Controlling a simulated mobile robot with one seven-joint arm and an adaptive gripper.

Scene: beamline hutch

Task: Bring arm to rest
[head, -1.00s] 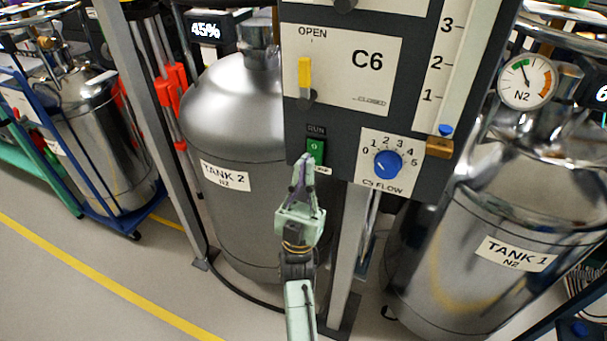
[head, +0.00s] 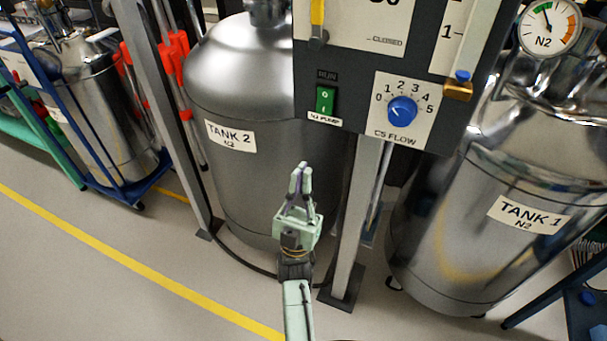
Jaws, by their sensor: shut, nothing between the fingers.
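My gripper (head: 301,170) is in the lower middle of the head view, with its pale green fingers together and nothing held between them. It points up and away, in front of the lower part of Tank 2 (head: 240,180). It appears below the dark control panel (head: 350,103) and apart from it. My wrist and forearm run down to the bottom edge of the picture.
The panel carries a green RUN switch (head: 325,99) and a blue CS FLOW knob (head: 402,110). A grey post (head: 354,225) stands just right of my gripper. Tank 1 (head: 480,240) is at the right. Open floor (head: 80,280) with a yellow line lies at the lower left.

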